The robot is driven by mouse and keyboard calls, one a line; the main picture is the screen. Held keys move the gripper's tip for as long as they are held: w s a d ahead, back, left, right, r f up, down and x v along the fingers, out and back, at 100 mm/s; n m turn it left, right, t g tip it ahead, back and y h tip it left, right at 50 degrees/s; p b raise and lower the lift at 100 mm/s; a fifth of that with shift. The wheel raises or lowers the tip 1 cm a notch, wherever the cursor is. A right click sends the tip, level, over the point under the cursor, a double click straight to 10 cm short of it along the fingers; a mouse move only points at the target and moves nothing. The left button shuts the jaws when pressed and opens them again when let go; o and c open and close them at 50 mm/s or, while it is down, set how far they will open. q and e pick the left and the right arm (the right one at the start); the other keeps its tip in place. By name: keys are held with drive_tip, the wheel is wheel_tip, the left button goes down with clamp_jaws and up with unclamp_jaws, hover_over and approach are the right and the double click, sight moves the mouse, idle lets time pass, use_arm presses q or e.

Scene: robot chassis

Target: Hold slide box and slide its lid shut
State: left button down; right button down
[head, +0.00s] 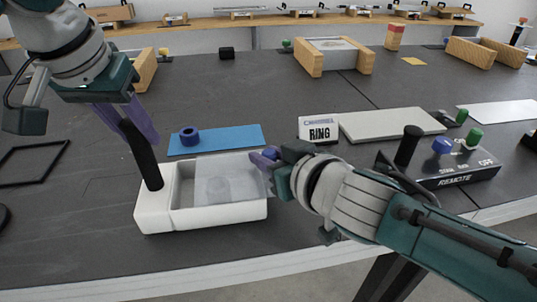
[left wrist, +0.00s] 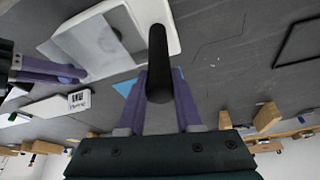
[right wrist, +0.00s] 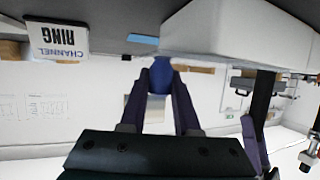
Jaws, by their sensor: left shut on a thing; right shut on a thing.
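The white slide box (head: 150,212) stands near the table's front edge, with a black upright handle (head: 147,165) at its left end. My left gripper (head: 127,120) is shut on the handle's upper part; the handle also shows between the fingers in the left wrist view (left wrist: 158,60). The translucent lid (head: 235,170) covers the right part of the opening, and a strip at the left is uncovered. A greyish shape shows dimly through the lid. My right gripper (head: 268,158) is shut on the lid's blue knob (right wrist: 161,76) at the box's right end.
A blue mat (head: 235,138) with a blue ring (head: 189,136) lies behind the box. A "RING" block (head: 318,130), a grey slab (head: 390,123) and a remote box (head: 465,167) stand to the right. A black frame (head: 32,163) lies at left.

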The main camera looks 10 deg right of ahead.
sight(244, 173)
drive_tip(key=shift+a, duration=2.15)
drive_tip(key=c, duration=0.6)
unclamp_jaws()
drive_tip(key=shift+d, duration=0.1)
drive_tip(key=shift+s+d+r, duration=0.3)
drive_tip(key=shift+s+d, duration=0.05)
drive_tip(key=shift+s, duration=0.05)
drive_tip(key=v, duration=1)
drive_tip(key=shift+s+a+r, duration=0.15)
drive_tip(key=shift+s+a, duration=0.05)
drive_tip(key=shift+s, duration=0.15)
